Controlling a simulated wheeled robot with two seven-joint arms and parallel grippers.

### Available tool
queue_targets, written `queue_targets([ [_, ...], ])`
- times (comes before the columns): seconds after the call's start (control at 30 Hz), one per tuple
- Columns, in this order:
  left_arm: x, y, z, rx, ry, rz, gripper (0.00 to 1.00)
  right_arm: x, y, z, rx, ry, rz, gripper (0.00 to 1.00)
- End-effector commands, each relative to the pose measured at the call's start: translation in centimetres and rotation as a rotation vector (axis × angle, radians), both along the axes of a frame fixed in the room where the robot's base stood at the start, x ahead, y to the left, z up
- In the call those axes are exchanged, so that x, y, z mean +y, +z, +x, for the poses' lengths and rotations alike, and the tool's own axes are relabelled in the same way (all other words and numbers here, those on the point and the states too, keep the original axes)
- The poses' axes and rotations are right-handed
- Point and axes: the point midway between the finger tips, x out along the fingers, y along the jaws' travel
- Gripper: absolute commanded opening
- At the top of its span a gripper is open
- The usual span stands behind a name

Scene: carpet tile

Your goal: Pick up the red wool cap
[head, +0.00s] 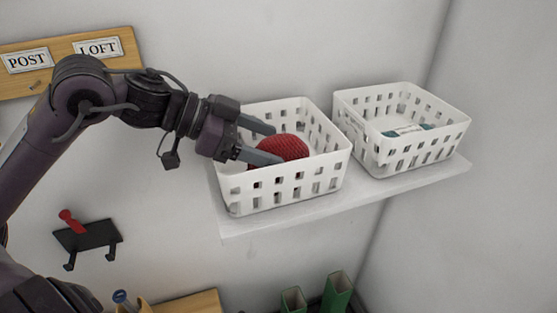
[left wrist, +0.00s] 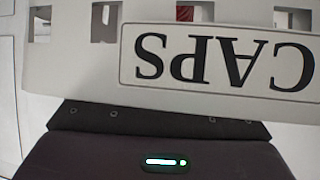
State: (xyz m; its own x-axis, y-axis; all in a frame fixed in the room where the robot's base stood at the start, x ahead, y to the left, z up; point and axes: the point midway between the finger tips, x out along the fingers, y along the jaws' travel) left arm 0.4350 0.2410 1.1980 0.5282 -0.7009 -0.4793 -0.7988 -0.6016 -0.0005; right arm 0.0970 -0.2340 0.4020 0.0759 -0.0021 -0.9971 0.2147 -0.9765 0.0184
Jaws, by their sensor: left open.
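The red wool cap (head: 284,147) lies in the left white basket (head: 284,189) on the wall shelf. Part of it is hidden behind the basket's front wall and my gripper's finger. My left gripper (head: 266,143) is open at the left side of this basket, its fingers pointing right over the rim toward the cap. I cannot tell whether a finger touches the cap. In the left wrist view the basket wall (left wrist: 75,65) fills the upper part, with an upside-down label (left wrist: 218,58) reading CAPS. A small red patch (left wrist: 185,13) shows through a slot. My right gripper is not in view.
A second white basket (head: 418,155) stands to the right on the same shelf (head: 365,196), with teal and white contents. A board with POST and LOFT labels (head: 97,49) is at upper left. A black hook rack (head: 88,236) and green boxes (head: 337,291) are below.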

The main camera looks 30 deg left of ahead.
Motion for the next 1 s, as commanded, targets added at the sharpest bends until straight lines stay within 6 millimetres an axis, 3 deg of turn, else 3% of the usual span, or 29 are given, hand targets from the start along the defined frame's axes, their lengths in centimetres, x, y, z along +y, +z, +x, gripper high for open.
queue_targets([
  [0.2,-1.9,-1.3,1.3,0.004,0.000,0.003,0.72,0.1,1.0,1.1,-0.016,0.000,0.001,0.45],
  [0.5,-2.1,-1.5,1.6,0.000,0.002,0.000,0.72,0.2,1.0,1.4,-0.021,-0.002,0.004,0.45],
  [0.87,-2.1,-1.5,1.6,0.000,0.001,0.000,0.25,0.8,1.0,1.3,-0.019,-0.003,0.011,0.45],
  [1.0,-2.1,-1.4,1.6,-0.001,0.002,0.000,0.23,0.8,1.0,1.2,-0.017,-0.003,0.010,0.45],
])
